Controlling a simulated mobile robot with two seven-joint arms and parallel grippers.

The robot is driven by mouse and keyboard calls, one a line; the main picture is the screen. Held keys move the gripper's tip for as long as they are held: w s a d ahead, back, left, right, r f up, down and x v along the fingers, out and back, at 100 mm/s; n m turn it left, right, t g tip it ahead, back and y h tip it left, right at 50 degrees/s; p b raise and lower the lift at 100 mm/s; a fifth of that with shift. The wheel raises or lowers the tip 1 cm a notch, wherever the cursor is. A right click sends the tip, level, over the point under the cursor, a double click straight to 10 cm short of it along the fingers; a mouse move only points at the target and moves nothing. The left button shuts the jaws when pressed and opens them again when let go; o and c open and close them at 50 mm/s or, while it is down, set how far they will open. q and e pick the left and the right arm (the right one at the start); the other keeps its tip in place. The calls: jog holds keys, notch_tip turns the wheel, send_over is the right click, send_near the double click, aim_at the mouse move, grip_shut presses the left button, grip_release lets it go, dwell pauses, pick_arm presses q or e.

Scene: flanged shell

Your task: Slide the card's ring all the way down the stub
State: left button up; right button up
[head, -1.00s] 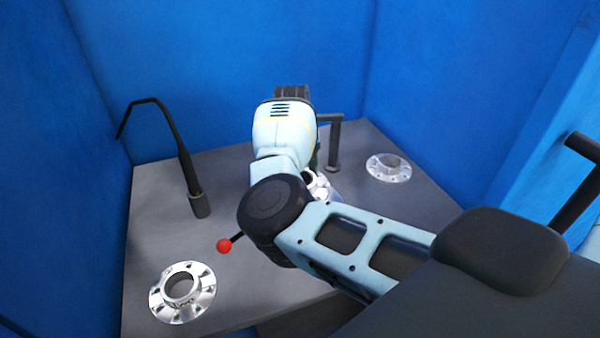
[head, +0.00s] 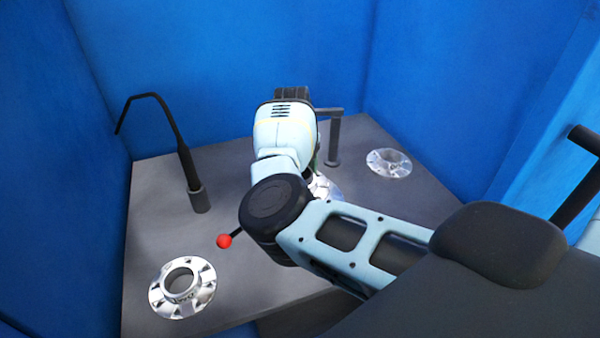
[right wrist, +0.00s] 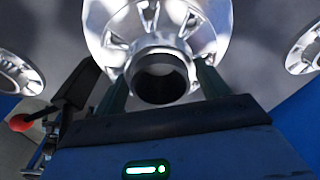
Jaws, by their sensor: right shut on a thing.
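In the right wrist view a bright metal flange (right wrist: 220,28) fills the top middle, with a short round stub (right wrist: 160,52) and a dark bore facing the camera. My right gripper (right wrist: 162,72) has one green finger on each side of this stub and is shut on it. In the head view the same flange (head: 325,187) shows only in part behind my right arm, and the fingertips are mostly hidden. I cannot make out a card or a separate ring. My left gripper is in neither view.
Other flanges lie at the front left (head: 182,288) and back right (head: 389,162) of the grey table (head: 225,180). A bent black rod (head: 190,165) stands at left, a black post (head: 333,140) behind. A red knob (head: 224,241) is beside my arm. Blue walls enclose the table.

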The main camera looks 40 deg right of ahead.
jog(key=o, duration=2)
jog(key=shift+r, duration=0.25)
jog(key=shift+o, duration=0.6)
jog(key=shift+s+f, duration=0.1)
jog(key=shift+f, duration=0.2)
jog(key=shift+w+a+r, duration=0.1)
jog(key=shift+w+r, duration=0.1)
jog(key=shift+r, duration=1.15)
jog(key=shift+w+d+r, duration=0.1)
jog(key=shift+w+r, duration=0.05)
jog(key=shift+r, duration=1.25)
jog(key=shift+w+a+r, duration=0.1)
jog(key=shift+w+r, duration=0.1)
jog(key=shift+r, duration=1.15)
